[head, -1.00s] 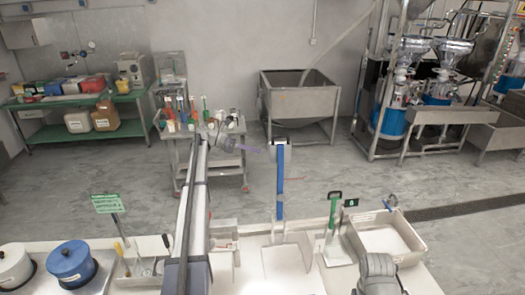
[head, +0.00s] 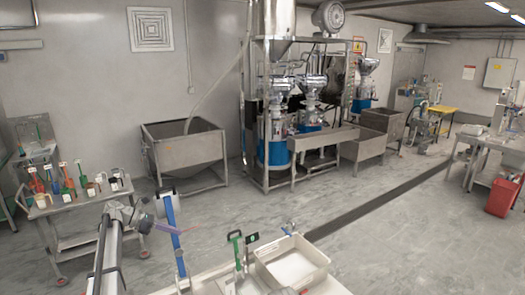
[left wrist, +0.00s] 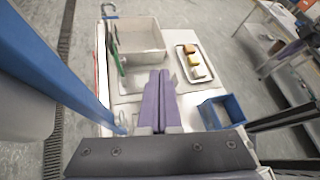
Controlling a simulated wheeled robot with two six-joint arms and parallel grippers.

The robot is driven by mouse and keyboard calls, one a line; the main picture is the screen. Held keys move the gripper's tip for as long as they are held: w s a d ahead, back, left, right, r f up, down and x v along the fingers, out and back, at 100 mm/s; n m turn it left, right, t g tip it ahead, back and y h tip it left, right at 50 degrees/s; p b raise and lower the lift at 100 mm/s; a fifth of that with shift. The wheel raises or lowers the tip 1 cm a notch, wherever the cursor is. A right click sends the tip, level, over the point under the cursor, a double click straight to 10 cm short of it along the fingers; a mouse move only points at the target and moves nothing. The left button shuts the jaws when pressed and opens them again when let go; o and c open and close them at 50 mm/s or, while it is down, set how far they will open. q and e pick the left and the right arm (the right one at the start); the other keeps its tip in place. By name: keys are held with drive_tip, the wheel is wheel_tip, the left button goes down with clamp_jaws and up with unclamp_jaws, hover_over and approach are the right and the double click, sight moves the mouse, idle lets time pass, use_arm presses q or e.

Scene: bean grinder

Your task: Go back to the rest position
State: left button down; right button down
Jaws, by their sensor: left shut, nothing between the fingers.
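A tall blue bar (head: 172,235) stands close beside this gripper. It shows large at the left of the left wrist view (left wrist: 60,65). My right gripper is not in view.
A beige bin (head: 292,262) and a green-handled tool (head: 237,250) are on the white table. In the left wrist view, a tray (left wrist: 190,62) holds small blocks near a blue box (left wrist: 222,111). A tool cart (head: 75,208) stands left; open floor lies beyond the table.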

use_arm(q)
drive_tip(key=s+d+f+m+g+y+b, duration=0.25)
drive_tip(key=s+d+f+m, duration=0.45)
drive_tip(key=d, duration=0.4)
drive_tip(key=s+d+f+m+g+y+b, duration=0.1)
drive_tip(key=s+d+f+m+y+b, duration=0.3)
drive_tip(key=s+d+f, duration=0.6)
drive_tip(key=s+d+f+m+y+b, duration=0.3)
drive_tip(key=s+f+m, duration=0.1)
drive_tip(key=s+m, duration=0.4)
drive_tip(key=s+d+f+m+y+b, duration=0.3)
drive_tip(key=s+m, duration=0.6)
drive_tip(key=s, duration=0.3)
drive_tip(key=shift+s+d+f+y+b, duration=0.4)
drive_tip(key=shift+d+f+b, duration=0.1)
drive_tip(key=shift+f, duration=0.25)
drive_tip(key=shift+s, duration=0.1)
